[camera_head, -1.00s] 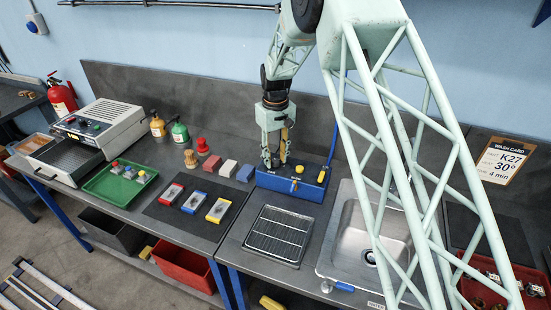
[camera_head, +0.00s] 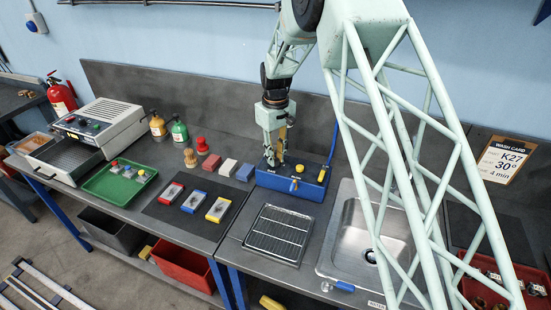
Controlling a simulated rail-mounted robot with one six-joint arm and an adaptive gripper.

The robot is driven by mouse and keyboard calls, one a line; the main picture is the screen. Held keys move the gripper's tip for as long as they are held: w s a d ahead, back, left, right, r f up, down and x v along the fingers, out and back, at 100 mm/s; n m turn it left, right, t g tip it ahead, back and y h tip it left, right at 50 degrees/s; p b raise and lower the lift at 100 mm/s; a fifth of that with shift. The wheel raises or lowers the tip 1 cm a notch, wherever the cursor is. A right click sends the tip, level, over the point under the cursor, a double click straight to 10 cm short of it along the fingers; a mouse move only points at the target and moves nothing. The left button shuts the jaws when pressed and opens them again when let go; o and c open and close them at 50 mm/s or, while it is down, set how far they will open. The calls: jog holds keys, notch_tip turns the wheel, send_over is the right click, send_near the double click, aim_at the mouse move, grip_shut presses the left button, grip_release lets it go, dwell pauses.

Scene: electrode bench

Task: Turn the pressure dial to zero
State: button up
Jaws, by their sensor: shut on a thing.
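The blue box (camera_head: 291,182) stands on the bench in front of the back panel, left of the sink. Yellow knobs show on its top, one (camera_head: 299,168) right of my gripper and one near its right end (camera_head: 321,175). My gripper (camera_head: 275,161) points down at the left part of the box top. Its fingers are shut on a small part there, likely the pressure dial, which they hide. I cannot read the dial's setting or scale.
A blue hose (camera_head: 332,145) rises behind the box's right end. The sink (camera_head: 372,235) is to the right and a wire rack (camera_head: 273,235) in front. Red, pale and blue blocks (camera_head: 228,167) stand close on the left. My arm's lattice link crosses the right side.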

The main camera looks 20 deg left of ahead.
aim_at(276, 159)
jog(key=shift+n+b, duration=0.85)
jog(key=shift+n, duration=2.35)
jog(key=o, duration=0.9)
jog(key=shift+c, duration=0.2)
jog(key=shift+r, duration=0.1)
notch_tip(276, 159, up, 12)
